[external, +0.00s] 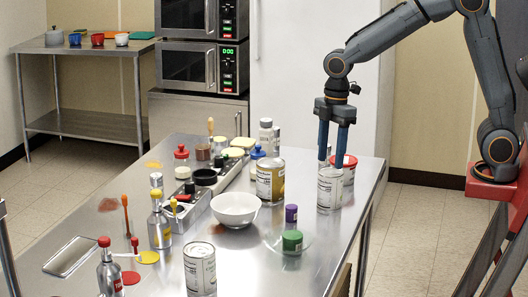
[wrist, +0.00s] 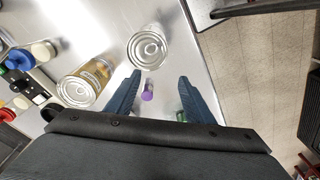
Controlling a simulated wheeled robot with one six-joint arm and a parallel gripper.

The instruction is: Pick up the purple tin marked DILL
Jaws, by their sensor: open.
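The purple tin (external: 291,213) stands on the steel table just right of the white bowl; its lettering is too small to read. It also shows small in the wrist view (wrist: 148,92), between the two fingers and close to the left one, lower down. My gripper (external: 333,156) is open and empty, with its blue fingers pointing down. In the external view the fingers overlap the top of a white-labelled can (external: 330,190). In the wrist view (wrist: 161,77) that can's lid (wrist: 147,48) lies just beyond the fingertips.
A green-lidded tin (external: 292,241) stands in front of the purple one; the right finger partly hides it in the wrist view.

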